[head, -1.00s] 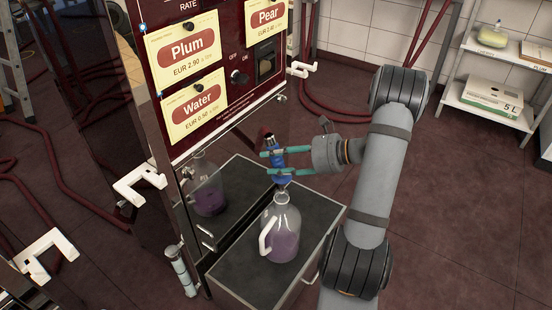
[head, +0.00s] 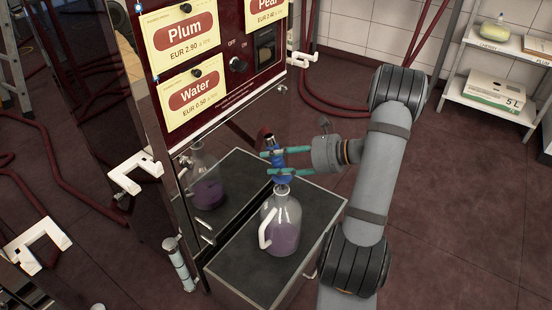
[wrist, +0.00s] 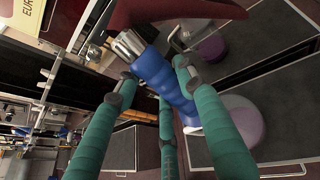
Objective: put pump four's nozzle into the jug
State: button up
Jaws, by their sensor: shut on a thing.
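The jug (head: 282,228) is clear, with a white handle and purple liquid. It stands upright on the dark cabinet top (head: 238,248) in the head view. It shows partly behind a finger in the wrist view (wrist: 244,118). The blue nozzle (head: 279,160) is upright, just above the jug's neck. Its lower end is at the jug's mouth; I cannot tell if it is inside. My gripper (head: 270,164) has green fingers shut around the nozzle. The wrist view also shows the nozzle (wrist: 160,78) between the fingers, its silver end up and its lower end partly hidden.
The dark red pump panel (head: 225,103) with Plum, Water and Pear signs stands left and behind. A jug's reflection (head: 206,188) shows in its shiny lower face. White hooks (head: 135,173) stick out at left. A shelf (head: 490,105) stands back right. The floor at right is clear.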

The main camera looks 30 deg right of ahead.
aim_at(283, 167)
jog(key=shift+f+b, duration=1.2)
jog(key=shift+f, duration=0.4)
jog(key=o, duration=1.4)
jog(key=shift+r, duration=0.15)
jog(key=shift+c, duration=0.2)
jog(key=v, duration=1.2)
